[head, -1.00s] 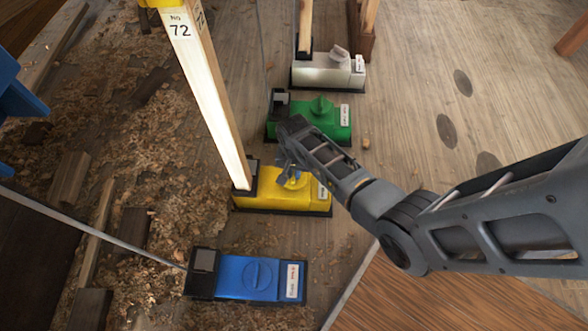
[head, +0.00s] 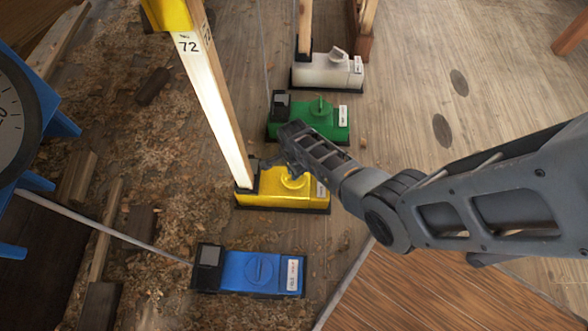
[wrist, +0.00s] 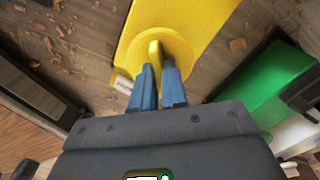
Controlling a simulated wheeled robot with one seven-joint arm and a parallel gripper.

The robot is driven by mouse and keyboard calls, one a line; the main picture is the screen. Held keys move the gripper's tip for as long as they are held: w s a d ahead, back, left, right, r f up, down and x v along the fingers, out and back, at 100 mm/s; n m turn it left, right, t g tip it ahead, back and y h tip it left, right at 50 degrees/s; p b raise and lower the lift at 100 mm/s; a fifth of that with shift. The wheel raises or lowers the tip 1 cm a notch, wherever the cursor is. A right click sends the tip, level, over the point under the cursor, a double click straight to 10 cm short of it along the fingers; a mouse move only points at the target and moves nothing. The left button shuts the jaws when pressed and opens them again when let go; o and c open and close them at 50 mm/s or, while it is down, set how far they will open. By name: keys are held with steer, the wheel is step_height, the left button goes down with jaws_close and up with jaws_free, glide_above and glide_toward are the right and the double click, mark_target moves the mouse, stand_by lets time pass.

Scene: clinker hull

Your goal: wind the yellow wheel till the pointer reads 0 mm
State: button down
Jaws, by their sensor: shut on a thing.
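The yellow wheel is a round disc with a raised grip bar, on top of a yellow box (head: 270,200) that stands at the foot of a wooden post. In the wrist view the yellow wheel (wrist: 182,48) is close, and my gripper (wrist: 157,76) is shut on its grip bar, one blue finger on each side. In the head view my gripper (head: 284,163) is above the wheel, which it and my arm partly hide. A round gauge face (head: 12,115) in a blue frame is cut off at the left edge. Its pointer and reading cannot be made out.
A blue box (head: 235,272) stands nearer, and a green box (head: 325,118) and a white box (head: 325,72) stand beyond. The wooden post (head: 215,105) marked 72 rises beside the yellow box. Wood shavings and blocks litter the left. Bare planks lie to the right.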

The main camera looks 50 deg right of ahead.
steer(key=shift+m, duration=0.5)
steer(key=c, duration=1.2)
jaws_free()
steer(key=shift+o, duration=0.2)
step_height(320, 180, up, 8)
steer(key=p, duration=0.4)
steer(key=shift+f+p, duration=0.1)
steer(key=shift+p, duration=0.2)
